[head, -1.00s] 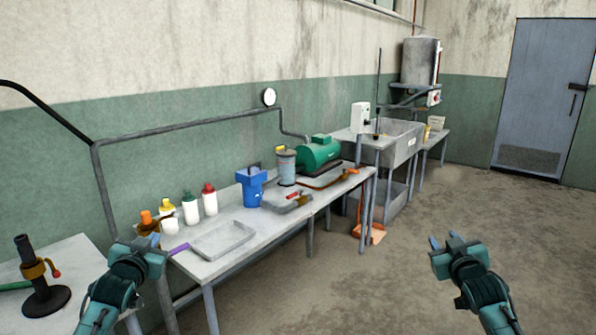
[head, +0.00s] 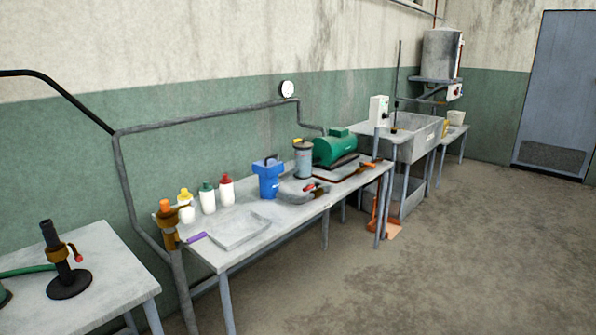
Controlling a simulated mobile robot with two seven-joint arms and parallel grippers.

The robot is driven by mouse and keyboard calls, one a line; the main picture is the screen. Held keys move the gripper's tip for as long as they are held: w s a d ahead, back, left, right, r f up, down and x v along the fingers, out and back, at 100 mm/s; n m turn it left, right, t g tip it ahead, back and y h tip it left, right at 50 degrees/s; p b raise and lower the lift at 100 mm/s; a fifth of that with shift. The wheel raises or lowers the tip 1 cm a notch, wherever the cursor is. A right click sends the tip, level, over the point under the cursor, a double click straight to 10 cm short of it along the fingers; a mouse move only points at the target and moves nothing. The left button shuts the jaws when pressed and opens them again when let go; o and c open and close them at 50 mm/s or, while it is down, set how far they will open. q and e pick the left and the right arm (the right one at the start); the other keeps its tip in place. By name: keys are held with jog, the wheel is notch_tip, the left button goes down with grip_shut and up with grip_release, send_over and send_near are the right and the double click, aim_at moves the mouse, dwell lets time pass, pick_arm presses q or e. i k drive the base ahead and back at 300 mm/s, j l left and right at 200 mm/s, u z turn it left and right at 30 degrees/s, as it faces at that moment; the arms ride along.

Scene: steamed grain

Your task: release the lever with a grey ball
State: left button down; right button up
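I cannot make out a lever with a grey ball. A black burner-like stand (head: 66,268) on the left table has a brass collar and a small lever with a red end. A brass fitting with an orange top (head: 168,222) sits on a grey post at the near end of the long bench. A small red handle (head: 310,187) shows on the bench beside the blue container. Neither of my grippers is in view.
The long grey bench (head: 285,222) holds a shallow tray (head: 240,231), several bottles, a blue container (head: 268,178), a grey cylinder (head: 303,158) and a green motor (head: 334,147). A sink (head: 418,138) stands beyond it. The floor (head: 440,260) at right is clear.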

aim_at(192, 204)
jog(key=i+u, duration=0.1)
jog(key=u, duration=0.7)
jog(key=i+l+u, duration=0.25)
jog(key=i+u, duration=0.15)
jog(key=i+l+u, duration=0.45)
jog(key=i+l, duration=0.5)
